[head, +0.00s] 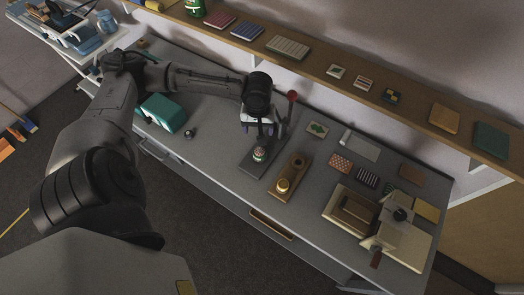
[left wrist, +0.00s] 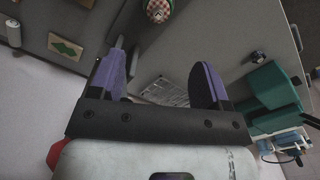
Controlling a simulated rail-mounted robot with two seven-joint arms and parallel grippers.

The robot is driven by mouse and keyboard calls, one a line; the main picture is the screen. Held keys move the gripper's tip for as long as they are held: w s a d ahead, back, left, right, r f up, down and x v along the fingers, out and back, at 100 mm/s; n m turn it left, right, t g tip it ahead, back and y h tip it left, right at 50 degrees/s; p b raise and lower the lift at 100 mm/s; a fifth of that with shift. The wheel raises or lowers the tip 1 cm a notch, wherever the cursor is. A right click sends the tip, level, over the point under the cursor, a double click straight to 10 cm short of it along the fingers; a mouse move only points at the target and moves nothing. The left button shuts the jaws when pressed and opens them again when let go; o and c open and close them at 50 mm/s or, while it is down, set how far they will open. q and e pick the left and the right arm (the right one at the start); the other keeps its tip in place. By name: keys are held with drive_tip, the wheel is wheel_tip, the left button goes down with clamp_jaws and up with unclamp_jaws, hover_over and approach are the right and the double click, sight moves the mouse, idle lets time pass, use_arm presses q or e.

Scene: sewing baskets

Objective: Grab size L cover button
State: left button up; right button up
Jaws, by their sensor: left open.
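A round button-like piece (head: 260,154) with a red checkered top and green rim sits on a grey plate (head: 250,167). It also shows at the top edge of the left wrist view (left wrist: 158,10). My left gripper (head: 262,134) is just behind it in the head view, pointing down at the grey plate. In the left wrist view its purple fingers (left wrist: 160,70) are apart with nothing between them, and the checkered piece lies beyond them. I cannot read any size mark. My right gripper is not in view.
A brown block with a gold round piece (head: 284,184) lies to the right. A teal box (head: 161,114) and small dark item (head: 190,134) are left.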

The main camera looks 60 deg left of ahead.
sight(259, 149)
use_arm(q)
drive_tip(key=shift+n, duration=0.6)
wheel_tip(259, 149, down, 14)
drive_tip(key=shift+w+a+r+p, duration=0.1)
drive_tip(key=shift+w+p, duration=0.05)
drive_tip(key=shift+p, duration=0.4)
drive_tip(key=shift+c, duration=0.2)
drive_tip(key=c, duration=1.2)
